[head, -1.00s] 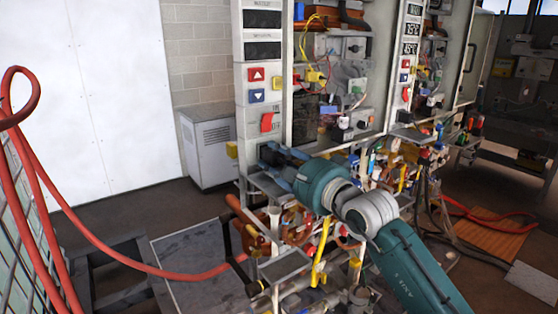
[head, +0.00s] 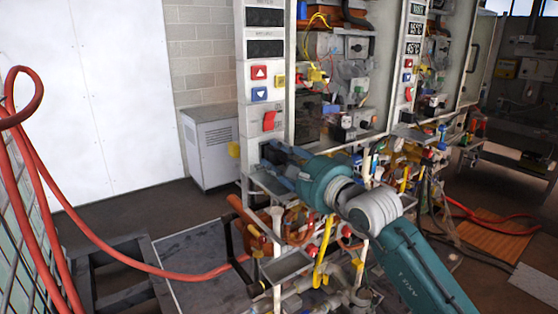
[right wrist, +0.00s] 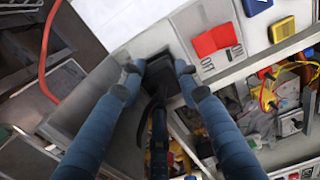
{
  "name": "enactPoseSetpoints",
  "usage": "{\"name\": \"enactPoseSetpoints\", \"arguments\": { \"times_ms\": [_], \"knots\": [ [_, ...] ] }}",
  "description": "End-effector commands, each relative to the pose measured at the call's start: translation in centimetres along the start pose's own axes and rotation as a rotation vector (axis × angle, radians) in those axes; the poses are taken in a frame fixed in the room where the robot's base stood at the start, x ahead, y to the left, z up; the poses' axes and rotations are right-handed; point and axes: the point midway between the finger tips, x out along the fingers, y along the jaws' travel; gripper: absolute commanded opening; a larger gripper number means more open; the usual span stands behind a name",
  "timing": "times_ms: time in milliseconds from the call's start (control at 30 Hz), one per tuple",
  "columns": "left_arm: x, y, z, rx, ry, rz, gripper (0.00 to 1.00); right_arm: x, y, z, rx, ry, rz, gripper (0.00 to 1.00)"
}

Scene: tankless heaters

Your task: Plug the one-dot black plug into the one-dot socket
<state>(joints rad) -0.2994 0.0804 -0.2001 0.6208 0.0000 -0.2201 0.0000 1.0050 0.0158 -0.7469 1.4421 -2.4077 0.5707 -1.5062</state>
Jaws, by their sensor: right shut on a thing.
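The black plug (right wrist: 160,76) sits between the two blue fingers of my right gripper (right wrist: 157,70) in the right wrist view, with its black cable (right wrist: 158,130) hanging back between them. The plug is at the lower part of the white panel (right wrist: 135,48), close to its face. I cannot tell whether it is seated in a socket. Its dot mark does not show. The one-dot socket cannot be made out; the plug and fingers cover that spot. In the head view my right gripper (head: 272,157) is at the panel's lower end. My left gripper is out of view.
A red switch (head: 269,120) is on the panel above the gripper, with blue (head: 260,94) and red (head: 260,72) buttons higher up. Pipes and a yellow handle (head: 323,250) crowd the space below. A red hose (head: 130,262) crosses the left side. A grey cabinet (head: 211,150) stands behind.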

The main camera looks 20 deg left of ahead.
Motion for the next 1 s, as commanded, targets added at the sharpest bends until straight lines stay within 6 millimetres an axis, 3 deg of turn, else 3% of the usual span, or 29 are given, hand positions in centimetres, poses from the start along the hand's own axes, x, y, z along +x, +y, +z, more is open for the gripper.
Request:
{"name": "enactPoseSetpoints", "arguments": {
  "times_ms": [1000],
  "knots": [
    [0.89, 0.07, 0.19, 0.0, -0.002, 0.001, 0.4, -0.01, 0.01, 0.01, -0.001, 0.0, -0.001, 0.1]
  ]
}}
